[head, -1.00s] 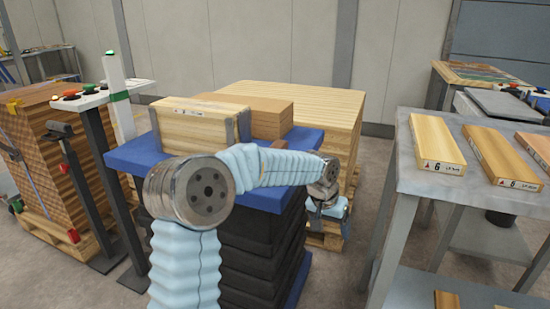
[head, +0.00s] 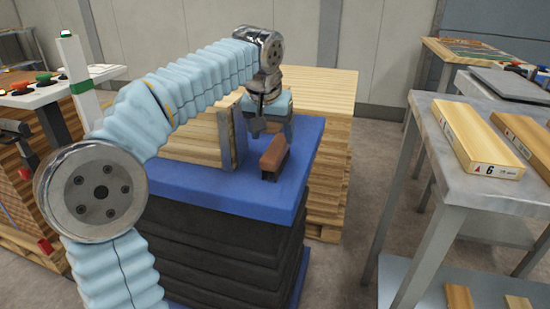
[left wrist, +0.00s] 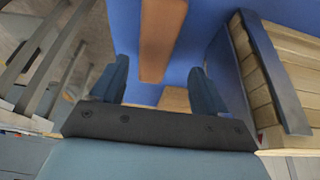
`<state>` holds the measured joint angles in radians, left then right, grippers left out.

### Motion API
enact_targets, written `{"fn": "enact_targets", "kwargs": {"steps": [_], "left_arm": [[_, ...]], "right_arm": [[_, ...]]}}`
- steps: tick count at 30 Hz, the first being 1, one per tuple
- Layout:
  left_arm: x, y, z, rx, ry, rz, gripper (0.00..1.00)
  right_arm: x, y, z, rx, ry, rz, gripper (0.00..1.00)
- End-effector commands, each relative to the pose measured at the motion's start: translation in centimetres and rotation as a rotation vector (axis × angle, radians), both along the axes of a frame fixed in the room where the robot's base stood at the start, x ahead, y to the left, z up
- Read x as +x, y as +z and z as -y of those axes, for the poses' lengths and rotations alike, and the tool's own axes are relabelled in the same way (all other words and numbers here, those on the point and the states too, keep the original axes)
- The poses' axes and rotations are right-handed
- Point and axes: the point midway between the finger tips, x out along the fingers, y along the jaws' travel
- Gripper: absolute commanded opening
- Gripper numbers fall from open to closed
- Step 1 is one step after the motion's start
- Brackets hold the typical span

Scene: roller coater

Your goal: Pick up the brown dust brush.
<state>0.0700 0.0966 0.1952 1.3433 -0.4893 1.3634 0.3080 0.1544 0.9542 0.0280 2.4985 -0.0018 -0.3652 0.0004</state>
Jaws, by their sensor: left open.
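The brown dust brush (head: 273,153) lies on the blue top of the lift table (head: 222,190), near its right side. My left gripper (head: 271,128) points down just above and behind the brush, with its fingers apart. In the left wrist view, the brush (left wrist: 160,42) reaches from the top edge to a spot between the two blue fingertips (left wrist: 158,68). Blue table shows on both sides of it, and I see no contact. My right gripper is in neither view.
A stack of wooden boards with a grey end plate (head: 226,139) stands left of the brush; it also shows in the left wrist view (left wrist: 275,75). A wooden stack (head: 335,110) is behind. A grey table with boards (head: 432,150) stands at right, across a floor gap.

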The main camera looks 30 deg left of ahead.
Motion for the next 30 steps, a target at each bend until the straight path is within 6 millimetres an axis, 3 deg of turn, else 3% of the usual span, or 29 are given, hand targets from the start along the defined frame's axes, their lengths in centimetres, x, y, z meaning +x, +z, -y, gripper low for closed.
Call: {"fn": "enact_targets", "kwargs": {"steps": [15, 30], "left_arm": [[2.0, -6.0, 0.2, 0.0, 0.0, 0.0, 0.74], [2.2, -6.4, 0.1, -0.001, 0.0, 0.001, 0.74]], "right_arm": [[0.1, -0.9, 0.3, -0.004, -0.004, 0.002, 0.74], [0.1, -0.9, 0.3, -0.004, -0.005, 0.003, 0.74]]}}
